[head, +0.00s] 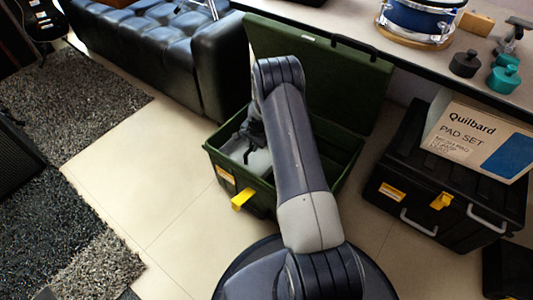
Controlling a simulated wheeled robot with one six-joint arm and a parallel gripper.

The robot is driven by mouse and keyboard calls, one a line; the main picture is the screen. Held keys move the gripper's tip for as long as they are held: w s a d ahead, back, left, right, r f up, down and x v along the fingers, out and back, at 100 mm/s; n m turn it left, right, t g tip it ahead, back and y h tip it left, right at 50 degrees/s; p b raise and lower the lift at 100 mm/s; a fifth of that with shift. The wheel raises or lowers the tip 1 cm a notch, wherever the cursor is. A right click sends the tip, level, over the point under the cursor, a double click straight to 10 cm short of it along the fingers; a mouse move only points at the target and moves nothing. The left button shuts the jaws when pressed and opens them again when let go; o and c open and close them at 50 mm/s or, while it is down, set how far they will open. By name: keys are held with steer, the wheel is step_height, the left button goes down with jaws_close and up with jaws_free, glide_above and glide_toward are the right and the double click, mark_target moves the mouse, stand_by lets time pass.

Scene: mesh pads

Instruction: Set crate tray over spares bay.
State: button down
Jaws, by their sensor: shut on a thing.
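The green crate (228,180) stands open on the floor in the head view, its lid (318,75) raised at the back. My arm reaches over the crate's middle and hides much of its inside. My gripper (250,146) is low in the left part of the crate, partly hidden by my own wrist. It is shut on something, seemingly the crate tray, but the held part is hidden. An open green compartment shows right of my arm. Which part is the spares bay, and what lies in it, I cannot tell.
A yellow latch (242,199) sticks out at the crate's front. A black case (440,205) with a Quilbard box (475,140) stands right. A bench (410,55) with a blue drum (419,16) overhangs behind. A black sofa (165,45) stands back left.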

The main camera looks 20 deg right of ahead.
steer(key=shift+w+a, duration=0.6)
steer(key=shift+w, duration=0.35)
steer(key=c, duration=1.4)
jaws_free()
steer(key=shift+o, duration=0.2)
steer(key=shift+r, duration=0.15)
step_height(320, 180, up, 10)
steer(key=s+d+p, duration=0.1)
steer(key=s+p, duration=0.1)
steer(key=p, duration=0.1)
steer(key=shift+r, duration=0.15)
steer(key=shift+w, duration=0.1)
